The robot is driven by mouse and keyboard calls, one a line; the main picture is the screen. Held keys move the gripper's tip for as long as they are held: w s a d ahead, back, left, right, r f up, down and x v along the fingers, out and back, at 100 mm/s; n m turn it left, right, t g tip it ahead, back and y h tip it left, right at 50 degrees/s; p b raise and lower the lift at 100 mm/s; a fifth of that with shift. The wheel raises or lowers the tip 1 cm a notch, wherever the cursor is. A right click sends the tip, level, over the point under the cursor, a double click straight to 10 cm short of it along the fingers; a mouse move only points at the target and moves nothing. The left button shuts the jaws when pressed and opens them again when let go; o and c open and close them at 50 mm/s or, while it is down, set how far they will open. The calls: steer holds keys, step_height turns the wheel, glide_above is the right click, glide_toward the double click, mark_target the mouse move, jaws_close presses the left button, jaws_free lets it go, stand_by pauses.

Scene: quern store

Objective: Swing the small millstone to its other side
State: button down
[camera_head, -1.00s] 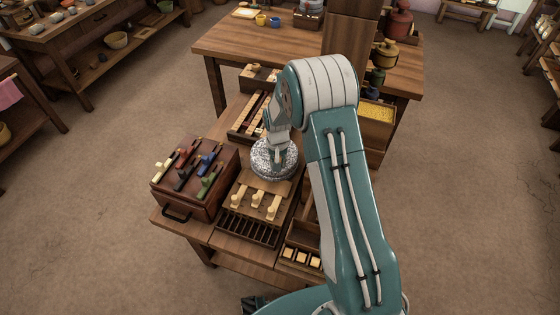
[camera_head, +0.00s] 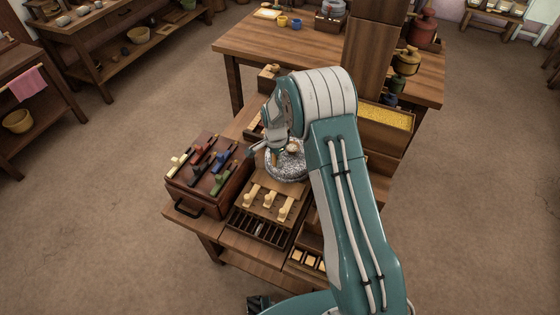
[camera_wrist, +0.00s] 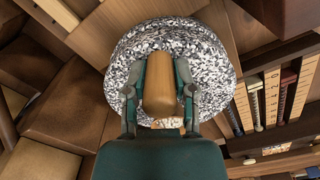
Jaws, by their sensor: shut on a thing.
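The small millstone (camera_head: 288,172) is a round, speckled grey-white stone on the wooden bench, beyond a board with several pale pegs. It also fills the upper middle of the wrist view (camera_wrist: 210,50). An upright wooden handle (camera_wrist: 160,90) stands on it. My gripper (camera_head: 274,156) is shut on this handle, at the stone's left side in the head view. In the wrist view one finger lies on each side of the handle. A small pale piece (camera_head: 292,148) shows near the stone's middle. My arm hides part of the stone's right side.
A brown box with several coloured levers (camera_head: 207,180) stands close to the left of the stone. The pegged board (camera_head: 262,184) and a slotted tray (camera_head: 255,229) lie in front. A tray of yellow grain (camera_head: 386,124) is beyond at right. A larger table (camera_head: 270,45) stands behind.

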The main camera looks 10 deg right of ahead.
steer(key=shift+w+a+f+m, duration=0.1)
steer(key=shift+w+a+m, duration=0.15)
steer(key=shift+m, duration=0.4)
steer(key=shift+w+a+f+m, duration=0.1)
steer(key=shift+w+m, duration=0.15)
steer(key=shift+m, duration=0.4)
steer(key=shift+c, duration=2.2)
jaws_free()
steer(key=shift+a, duration=0.1)
steer(key=shift+w+r, duration=0.1)
steer(key=shift+r, duration=0.2)
step_height(320, 180, up, 11)
steer(key=shift+r, duration=0.2)
steer(key=shift+r, duration=0.1)
